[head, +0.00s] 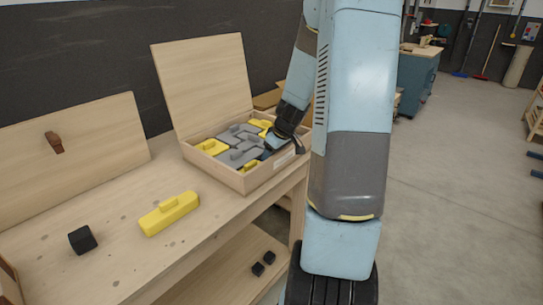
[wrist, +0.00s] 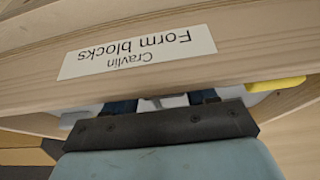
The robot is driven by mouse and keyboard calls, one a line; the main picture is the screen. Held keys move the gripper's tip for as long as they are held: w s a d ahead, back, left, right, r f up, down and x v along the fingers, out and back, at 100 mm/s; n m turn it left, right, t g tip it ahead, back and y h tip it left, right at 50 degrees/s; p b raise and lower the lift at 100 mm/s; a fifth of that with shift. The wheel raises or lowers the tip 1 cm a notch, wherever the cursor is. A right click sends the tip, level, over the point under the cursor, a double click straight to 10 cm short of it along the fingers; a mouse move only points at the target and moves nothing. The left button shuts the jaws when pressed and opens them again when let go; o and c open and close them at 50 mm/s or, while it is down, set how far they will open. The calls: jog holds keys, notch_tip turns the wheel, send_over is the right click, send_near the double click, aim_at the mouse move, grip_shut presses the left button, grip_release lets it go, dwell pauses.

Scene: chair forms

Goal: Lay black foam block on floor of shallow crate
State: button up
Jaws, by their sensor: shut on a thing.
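A wooden crate (head: 228,182) with a raised lid stands at the far end of the workbench. Yellow and grey form blocks fill much of it. Its labelled front wall (wrist: 225,65) fills much of the wrist view. My gripper (head: 270,147) reaches down into its right part. In the wrist view my blue fingers (wrist: 163,103) are partly hidden by the dark palm. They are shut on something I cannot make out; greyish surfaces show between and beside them. A black block (head: 82,239) lies on the bench at the front left, away from my gripper.
A yellow form block (head: 168,213) lies on the bench between the black block and the crate. The bench front is mostly clear.

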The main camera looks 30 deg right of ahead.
jog(key=shift+f, duration=0.1)
jog(key=o, duration=0.8)
jog(key=v, duration=1.1)
jog(key=shift+w, duration=0.1)
jog(key=s+a+r+m+h, duration=0.1)
jog(key=s+a+r, duration=0.6)
jog(key=a+r, duration=0.4)
jog(key=s+a+r+m, duration=0.1)
jog(key=s+a, duration=0.3)
jog(key=s, duration=0.3)
jog(key=s+a+r+m+t, duration=0.1)
jog(key=s+a+r+m, duration=0.1)
jog(key=s+a, duration=0.2)
jog(key=s, duration=0.3)
jog(key=shift+r+h, duration=0.15)
jog(key=shift+h, duration=0.15)
